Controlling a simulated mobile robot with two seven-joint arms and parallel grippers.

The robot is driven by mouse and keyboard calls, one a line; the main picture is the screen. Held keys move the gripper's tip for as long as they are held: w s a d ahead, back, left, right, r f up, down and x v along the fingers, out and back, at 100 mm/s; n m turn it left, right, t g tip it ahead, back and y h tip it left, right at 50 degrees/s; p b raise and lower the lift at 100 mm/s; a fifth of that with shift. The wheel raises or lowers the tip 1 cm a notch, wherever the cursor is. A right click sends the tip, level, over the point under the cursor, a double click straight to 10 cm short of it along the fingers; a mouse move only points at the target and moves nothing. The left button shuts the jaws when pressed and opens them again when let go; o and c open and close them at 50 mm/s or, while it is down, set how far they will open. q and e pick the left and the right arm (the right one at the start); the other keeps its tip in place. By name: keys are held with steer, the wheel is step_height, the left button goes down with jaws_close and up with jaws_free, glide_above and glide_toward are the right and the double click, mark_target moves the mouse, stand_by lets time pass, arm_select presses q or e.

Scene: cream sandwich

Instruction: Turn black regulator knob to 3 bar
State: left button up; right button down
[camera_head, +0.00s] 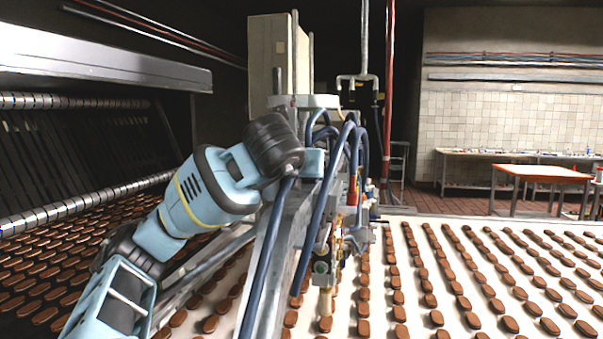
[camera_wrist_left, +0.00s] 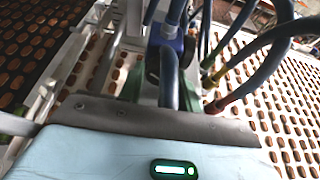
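My left gripper (camera_head: 313,163) is at the machine's central mount, among the blue hoses (camera_head: 338,190). Its fingers are hidden in the head view. I cannot make out the black regulator knob or a gauge reading in either view. My right gripper is not in view.
Rows of brown biscuits lie on the white conveyor (camera_head: 408,228). Blue hoses arch close around my left wrist. A metal rail (camera_head: 268,255) runs beneath it.

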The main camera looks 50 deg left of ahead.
arm_select(q)
steer(key=c, duration=0.5)
steer(key=shift+m+g+y, duration=0.3)
steer(key=shift+m+y, duration=0.2)
steer(key=shift+m, duration=0.3)
steer(key=o, duration=1)
steer(key=shift+c, duration=0.2)
steer(key=shift+d, duration=0.1)
steer(key=v, duration=0.5)
steer(key=shift+s+d+r+p, duration=0.15)
steer(key=shift+r+p, duration=0.15)
steer(key=shift+s+d+r, duration=0.15)
steer(key=shift+s+d, duration=0.1)
steer(key=shift+d, duration=0.15)
steer(key=shift+s+d+r, duration=0.1)
steer(key=shift+s+d, duration=0.15)
steer(key=shift+s, duration=0.05)
